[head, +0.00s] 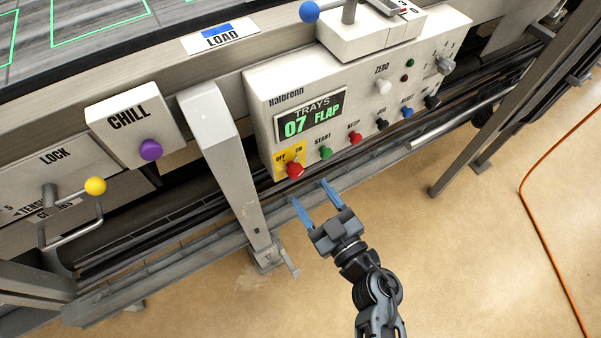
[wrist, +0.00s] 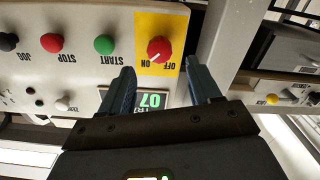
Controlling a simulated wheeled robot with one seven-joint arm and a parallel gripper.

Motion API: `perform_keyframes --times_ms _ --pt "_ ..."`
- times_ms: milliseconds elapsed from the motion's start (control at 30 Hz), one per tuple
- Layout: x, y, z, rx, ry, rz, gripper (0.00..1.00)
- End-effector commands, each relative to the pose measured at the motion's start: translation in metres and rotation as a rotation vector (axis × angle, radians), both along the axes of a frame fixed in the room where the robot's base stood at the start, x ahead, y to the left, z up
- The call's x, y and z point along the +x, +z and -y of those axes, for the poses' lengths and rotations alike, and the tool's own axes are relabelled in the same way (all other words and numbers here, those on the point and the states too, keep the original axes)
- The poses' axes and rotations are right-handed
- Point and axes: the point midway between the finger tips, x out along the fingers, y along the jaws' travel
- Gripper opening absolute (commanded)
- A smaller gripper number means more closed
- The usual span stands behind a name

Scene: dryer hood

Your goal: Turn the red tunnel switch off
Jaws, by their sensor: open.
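The red tunnel switch (head: 294,170) is a round red knob on a yellow plate (head: 280,163) marked OFF and ON, at the lower left corner of the control panel. The wrist view shows the knob (wrist: 159,50) upside down with a pale pointer mark; I cannot tell for sure which label it points to. My gripper (head: 308,190) is open and empty, just below and in front of the switch in the head view. In the wrist view the knob appears between and just beyond the two blue fingertips (wrist: 160,70), apart from them.
A green START button (head: 326,152) and red STOP button (head: 355,137) sit right of the switch, under the display (head: 311,115). A grey post (head: 222,150) stands close to its left. A purple knob (head: 150,149) is farther left. Open floor lies below.

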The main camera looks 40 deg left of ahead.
Motion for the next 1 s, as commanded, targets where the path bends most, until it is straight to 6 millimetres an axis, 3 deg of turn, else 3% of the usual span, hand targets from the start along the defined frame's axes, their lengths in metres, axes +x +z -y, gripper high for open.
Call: perform_keyframes --times_ms 300,500,833,1000 --pt "0.018 0.000 -0.044 0.001 0.001 0.002 0.63" --pt "0.026 0.000 -0.062 0.002 -0.001 0.001 0.63" --pt "0.027 0.000 -0.065 0.000 -0.002 0.000 0.63" --pt "0.027 0.000 -0.065 0.002 -0.003 0.001 0.47"
